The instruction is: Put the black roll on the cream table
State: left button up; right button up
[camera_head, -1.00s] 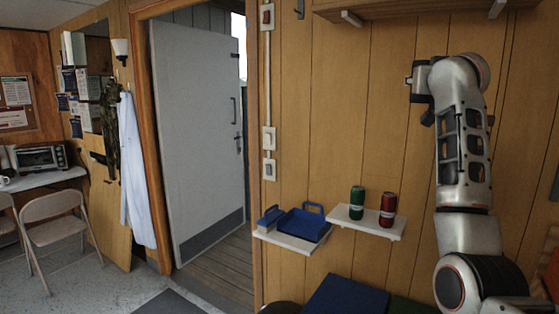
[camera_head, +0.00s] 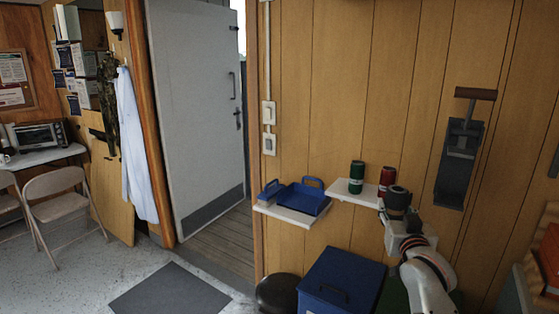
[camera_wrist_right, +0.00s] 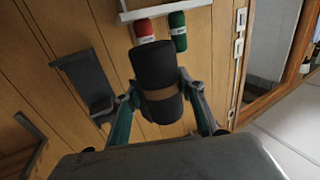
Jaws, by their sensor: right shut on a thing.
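My right gripper (camera_head: 399,214) is at the lower right of the head view, in front of the wall shelf with the cans. It is shut on the black roll (camera_head: 398,197). In the right wrist view the black roll (camera_wrist_right: 153,62) with a brown band sits between the two fingers (camera_wrist_right: 160,100), clear of the shelf as far as I can tell. A pale table (camera_head: 48,155) that may be the cream table stands at the far left, with a toaster oven on it. My left gripper is not in view.
A green can (camera_head: 356,177) and a red can (camera_head: 387,179) stand on a white shelf (camera_head: 350,195). A blue tray (camera_head: 304,198) sits on another shelf. A blue box (camera_head: 341,279) is below. Folding chairs (camera_head: 55,200) front the pale table. A dark mat (camera_head: 170,291) lies on open floor.

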jog(key=s+a+f+y, duration=0.1)
jog(key=s+f, duration=0.3)
jog(key=s, duration=0.4)
jog(key=s+a+f+n, duration=0.1)
jog(key=s+a+f, duration=0.2)
jog(key=s, duration=0.6)
jog(key=s+a+f+y, duration=0.1)
jog(key=s+a+f, duration=0.1)
jog(key=s+f, duration=0.3)
jog(key=s, duration=0.4)
jog(key=shift+s+a+n+y, duration=0.15)
jog(key=shift+a+n+y, duration=0.05)
jog(key=shift+n+y, duration=0.1)
